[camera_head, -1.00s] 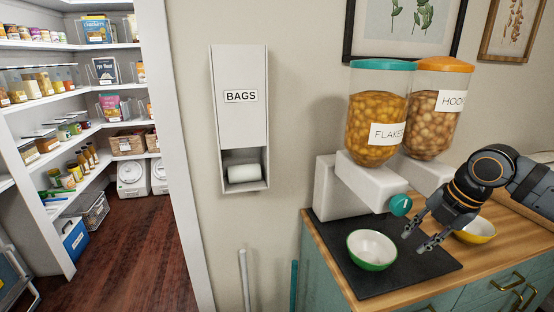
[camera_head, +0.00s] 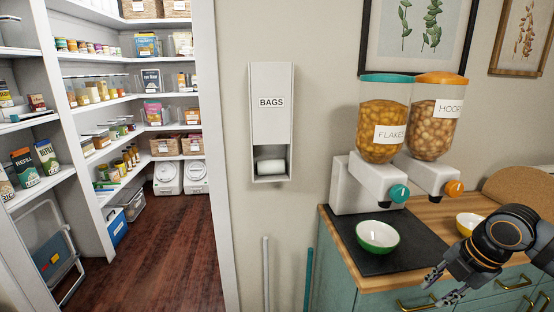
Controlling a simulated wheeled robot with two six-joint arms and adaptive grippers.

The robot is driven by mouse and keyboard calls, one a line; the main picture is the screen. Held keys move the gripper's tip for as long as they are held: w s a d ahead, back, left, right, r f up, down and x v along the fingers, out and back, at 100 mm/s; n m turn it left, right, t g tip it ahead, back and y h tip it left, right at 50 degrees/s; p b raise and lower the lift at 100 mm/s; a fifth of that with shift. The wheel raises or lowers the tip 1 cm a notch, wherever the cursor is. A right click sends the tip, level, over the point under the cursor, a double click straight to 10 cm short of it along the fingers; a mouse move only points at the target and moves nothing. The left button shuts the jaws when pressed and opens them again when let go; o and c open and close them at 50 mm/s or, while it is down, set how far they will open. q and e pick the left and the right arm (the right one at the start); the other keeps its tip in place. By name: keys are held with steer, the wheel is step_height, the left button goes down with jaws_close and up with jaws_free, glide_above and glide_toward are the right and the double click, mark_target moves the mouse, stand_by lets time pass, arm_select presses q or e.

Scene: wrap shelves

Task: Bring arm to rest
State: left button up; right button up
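My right arm comes in at the lower right, and its gripper (camera_head: 438,287) hangs over the front edge of the counter, before the cabinet drawers. Its two fingers are spread apart with nothing between them. It is clear of the green bowl (camera_head: 378,237), which stands on the dark mat below the flakes dispenser (camera_head: 384,130). The yellow bowl (camera_head: 468,222) sits behind my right arm, partly hidden by it. My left gripper does not show.
The wooden counter (camera_head: 430,212) holds the mat (camera_head: 408,255) and the hoops dispenser (camera_head: 433,125). A bag dispenser (camera_head: 271,120) hangs on the wall. Pantry shelves (camera_head: 120,97) stand at the left, with open dark floor (camera_head: 170,250) before them.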

steer(key=s+a+f+m+t+h, duration=0.1)
steer(key=s+a+f+m, duration=0.55)
steer(key=f, duration=0.35)
steer(key=s+a+f+m, duration=0.5)
steer(key=a+f+m, duration=0.25)
steer(key=f, duration=0.35)
steer(key=s+d+f+m+g+h+p, duration=0.1)
steer(key=s+d+f+m+p, duration=0.2)
steer(key=f, duration=0.7)
steer(key=s+f+m+g+h+p, duration=0.15)
steer(key=f+m, duration=0.25)
steer(key=f, duration=0.6)
arm_select(q)
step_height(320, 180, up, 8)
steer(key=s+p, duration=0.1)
steer(key=p, duration=0.2)
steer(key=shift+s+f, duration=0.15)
arm_select(e)
steer(key=s+d+f+y, duration=0.1)
steer(key=s+f, duration=1.4)
steer(key=s, duration=0.5)
steer(key=shift+d+f, duration=0.15)
steer(key=shift+d, duration=0.05)
